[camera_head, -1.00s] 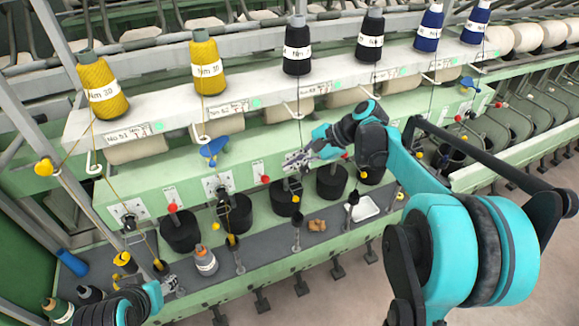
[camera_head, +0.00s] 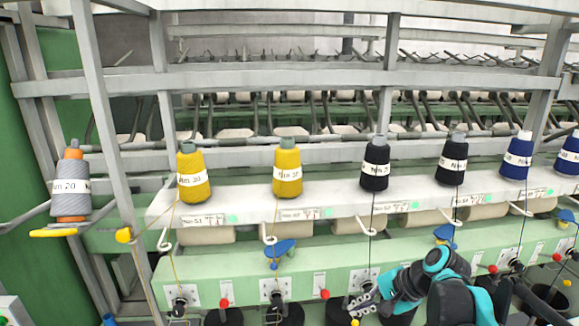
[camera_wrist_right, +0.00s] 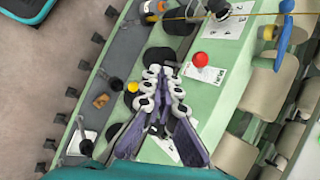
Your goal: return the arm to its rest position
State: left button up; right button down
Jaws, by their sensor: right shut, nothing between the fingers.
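My right arm comes in at the lower right of the head view. Its right gripper (camera_head: 364,302) is in front of the green machine face (camera_head: 240,262), below the row of bobbins. In the right wrist view the right gripper (camera_wrist_right: 160,85) has its fingers together, with nothing held. It points along the green panel, near a red knob (camera_wrist_right: 200,59) and a yellow knob (camera_wrist_right: 133,87); I cannot tell whether it touches anything. My left gripper is not visible in any current view.
Yellow bobbins (camera_head: 287,168), black bobbins (camera_head: 375,165) and a blue bobbin (camera_head: 517,157) stand on the white shelf (camera_head: 330,200). Threads run down the front. The wrist view shows a white tray (camera_wrist_right: 83,138) on the grey ledge.

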jog(key=s+f+n+t+h+b, duration=0.1)
jog(key=s+f+n+h+b, duration=0.2)
jog(key=s+f+n+b, duration=0.3)
jog(key=s+f+n+t+h+b, duration=0.1)
jog(key=s+f+n+h+b, duration=0.2)
jog(key=s+f+n+b, duration=0.3)
jog(key=s+f+b, duration=0.1)
jog(key=s+f, duration=0.3)
jog(key=f, duration=0.5)
jog(key=shift+a+f+t, duration=0.35)
jog(key=shift+f+t, duration=0.05)
